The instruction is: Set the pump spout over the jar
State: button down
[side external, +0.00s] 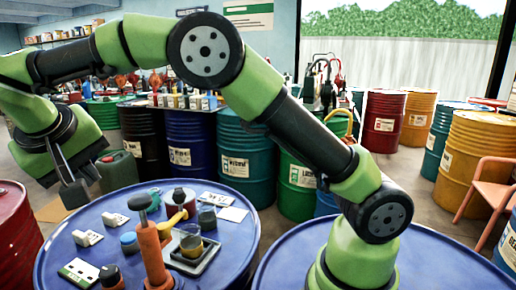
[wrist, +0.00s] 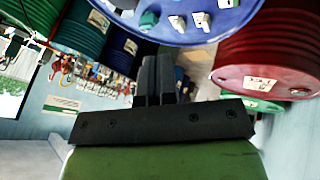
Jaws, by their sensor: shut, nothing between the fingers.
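The orange pump (side external: 152,257) stands upright near the front of the blue drum top (side external: 100,215), with a dark grey knob on top. An orange arm, seemingly its spout, slants up and right; its tip overlaps a yellow item, so I cannot tell exactly where it ends. My gripper (side external: 75,194) is shut and empty, left of these things, by the drum's far left edge. Its fingers also show together in the wrist view (wrist: 154,78).
Several coloured drums line the back.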

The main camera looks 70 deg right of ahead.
jog(key=s+d+r+t+y, duration=0.1)
jog(key=s+d+r+y, duration=0.25)
jog(key=s, duration=0.45)
jog(key=s+d+r+y, duration=0.3)
jog(key=s+d+r, duration=0.1)
jog(key=s, duration=0.5)
jog(key=s+f+t+y, duration=0.1)
jog(key=s+f+t, duration=0.2)
jog(key=s, duration=0.5)
jog(key=shift+m, duration=0.4)
jog(key=shift+f, duration=0.1)
